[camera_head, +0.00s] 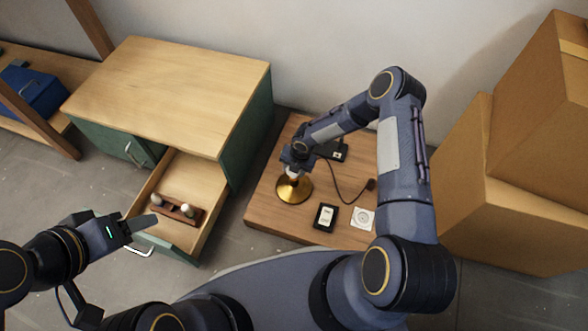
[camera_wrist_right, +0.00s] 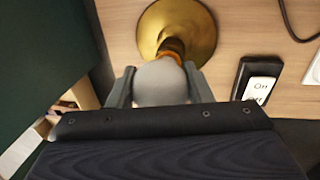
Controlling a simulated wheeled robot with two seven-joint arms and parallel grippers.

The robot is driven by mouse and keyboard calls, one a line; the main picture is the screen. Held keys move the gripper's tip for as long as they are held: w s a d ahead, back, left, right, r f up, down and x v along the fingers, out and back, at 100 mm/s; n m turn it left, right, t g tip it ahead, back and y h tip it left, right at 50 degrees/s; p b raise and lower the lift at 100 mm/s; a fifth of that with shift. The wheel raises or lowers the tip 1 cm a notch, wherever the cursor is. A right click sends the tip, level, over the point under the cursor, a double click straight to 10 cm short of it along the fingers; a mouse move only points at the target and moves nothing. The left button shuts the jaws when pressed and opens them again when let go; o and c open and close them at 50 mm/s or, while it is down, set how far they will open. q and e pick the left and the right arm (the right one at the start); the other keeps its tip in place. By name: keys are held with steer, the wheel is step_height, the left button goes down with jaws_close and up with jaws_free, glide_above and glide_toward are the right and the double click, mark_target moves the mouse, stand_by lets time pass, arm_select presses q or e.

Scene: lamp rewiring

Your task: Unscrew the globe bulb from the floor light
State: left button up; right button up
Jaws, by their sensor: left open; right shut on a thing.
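The floor light's round brass base (camera_head: 294,188) stands on a low wooden platform, and its brass dish (camera_wrist_right: 203,30) also shows in the right wrist view. The pale globe bulb (camera_wrist_right: 161,84) sits at the light's socket, above the dish. My right gripper (camera_wrist_right: 157,92) is shut on the globe bulb, one finger on each side of it. In the head view my right gripper (camera_head: 293,168) reaches down over the light and hides most of the bulb. My left gripper (camera_head: 140,224) is open and empty near the front of the open drawer.
The open drawer (camera_head: 210,190) of the green cabinet (camera_head: 180,85) holds a wooden rack (camera_head: 178,208) with bulbs. On the platform (camera_head: 270,212) are a switch labelled On and Off (camera_head: 325,217), a white socket plate (camera_head: 362,218) and a black box with a cable (camera_head: 338,151). Cardboard boxes (camera_head: 500,215) stand at right.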

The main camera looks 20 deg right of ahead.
steer(key=n+b, duration=0.1)
steer(key=n, duration=0.1)
steer(key=n+b, duration=0.1)
steer(key=n, duration=0.1)
steer(key=shift+f+g+b, duration=0.25)
steer(key=shift+g+b, duration=0.05)
steer(key=shift+g, duration=0.1)
steer(key=shift+a+n+b, duration=0.1)
steer(key=shift+n+b, duration=0.2)
steer(key=shift+n, duration=0.4)
steer(key=shift+r+n, duration=0.25)
steer(key=shift+n, duration=0.35)
steer(key=o, duration=1)
